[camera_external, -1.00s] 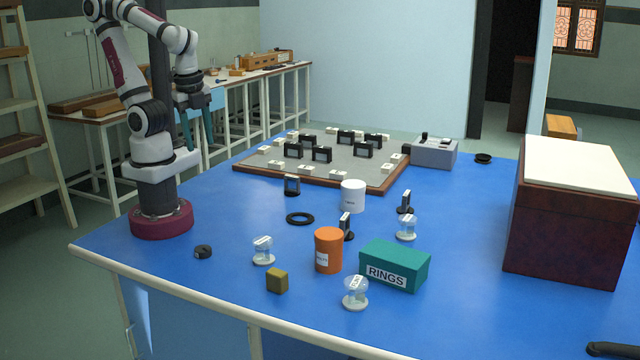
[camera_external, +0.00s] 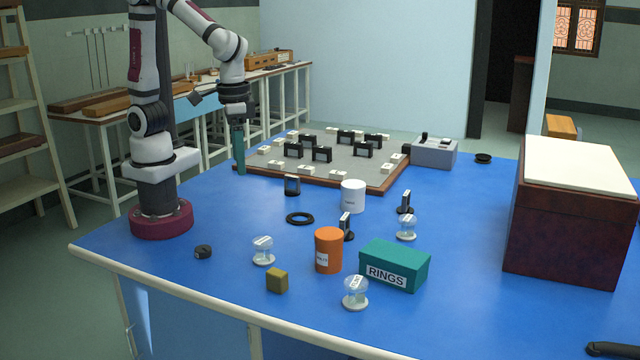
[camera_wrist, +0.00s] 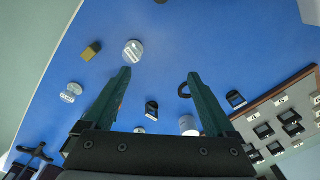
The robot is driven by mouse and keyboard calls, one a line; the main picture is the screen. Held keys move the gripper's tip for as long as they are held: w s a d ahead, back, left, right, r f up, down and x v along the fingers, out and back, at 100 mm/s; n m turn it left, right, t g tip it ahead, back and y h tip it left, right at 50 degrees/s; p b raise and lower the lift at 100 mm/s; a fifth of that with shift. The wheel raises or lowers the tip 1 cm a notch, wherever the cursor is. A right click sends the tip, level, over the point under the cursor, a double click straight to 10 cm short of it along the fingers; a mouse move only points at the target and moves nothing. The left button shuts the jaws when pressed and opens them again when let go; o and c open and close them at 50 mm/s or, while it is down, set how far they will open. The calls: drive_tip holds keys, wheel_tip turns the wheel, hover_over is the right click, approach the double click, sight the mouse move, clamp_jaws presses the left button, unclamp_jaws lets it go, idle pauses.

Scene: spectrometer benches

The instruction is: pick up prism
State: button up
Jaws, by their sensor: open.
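My gripper (camera_external: 240,172) is open and empty, fingers pointing down above the left part of the blue table; in the wrist view its two teal fingers (camera_wrist: 160,75) are spread wide. Three clear glass pieces on round white bases carry small labels I cannot read. One glass piece (camera_external: 263,251) stands front left, another (camera_external: 355,293) at the front, a third (camera_external: 406,228) farther right. I cannot tell which is the prism. The wrist view shows the front-left glass piece (camera_wrist: 133,51) beyond the fingers, apart from them.
An olive block (camera_external: 277,281), orange can (camera_external: 328,250), teal RINGS box (camera_external: 395,266), white cylinder (camera_external: 352,196) and black ring (camera_external: 300,218) stand among the glass pieces. A grey board (camera_external: 345,165) with black holders lies behind. A large brown box (camera_external: 565,230) is at right.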

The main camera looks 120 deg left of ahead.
sight(263, 240)
drive_tip(key=w+d+f+n, duration=0.3)
drive_tip(key=w+f+n, duration=0.2)
drive_tip(key=w+n, duration=0.25)
drive_tip(key=shift+h, duration=0.3)
drive_tip(key=f, duration=1)
drive_tip(key=s+f, duration=0.1)
drive_tip(key=f, duration=0.4)
drive_tip(key=shift+a, duration=0.35)
drive_tip(key=shift+r, duration=0.1)
clamp_jaws()
